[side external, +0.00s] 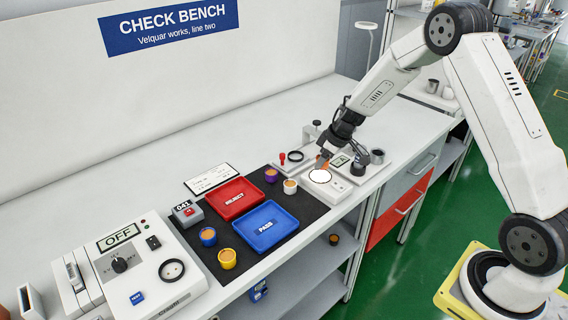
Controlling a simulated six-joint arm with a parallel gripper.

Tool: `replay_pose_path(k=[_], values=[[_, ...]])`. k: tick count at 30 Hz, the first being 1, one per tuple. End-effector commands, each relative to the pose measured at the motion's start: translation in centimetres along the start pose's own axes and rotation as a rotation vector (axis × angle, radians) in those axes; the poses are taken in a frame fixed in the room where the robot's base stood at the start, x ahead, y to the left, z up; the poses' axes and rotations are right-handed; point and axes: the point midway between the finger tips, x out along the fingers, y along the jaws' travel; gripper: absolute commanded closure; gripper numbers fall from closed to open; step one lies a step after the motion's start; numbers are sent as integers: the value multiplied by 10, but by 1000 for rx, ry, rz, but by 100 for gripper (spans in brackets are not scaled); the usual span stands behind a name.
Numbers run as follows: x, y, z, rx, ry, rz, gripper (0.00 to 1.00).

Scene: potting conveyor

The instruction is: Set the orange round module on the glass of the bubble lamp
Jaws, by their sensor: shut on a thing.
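My gripper (325,156) is at the far end of the bench, pointing down, shut on the orange round module (321,164). The module is small and partly hidden by the fingers. The bubble lamp (337,190) is a white box with a bright, lit round glass (320,177) on its top. The module shows at the far edge of the glass in the picture. I cannot tell whether it touches the glass or is held just above it.
A dark mat holds a red tray (226,190), a blue PASS tray (257,221), and several round modules, including a yellow one (227,260) and a purple one (271,175). A tester reading OFF (119,237) stands at the near left. Small fixtures (296,156) surround my gripper closely.

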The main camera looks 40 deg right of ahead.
Motion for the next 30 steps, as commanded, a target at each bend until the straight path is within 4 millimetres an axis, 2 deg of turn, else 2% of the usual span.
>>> replay_pose_path(k=[12, 26, 27, 30], values=[[33, 2, 10, 2, 0, -1, 100], [37, 2, 12, 0, 0, -1, 100], [38, 2, 12, 0, 0, -1, 39], [37, 2, 12, 0, 0, -1, 10]])
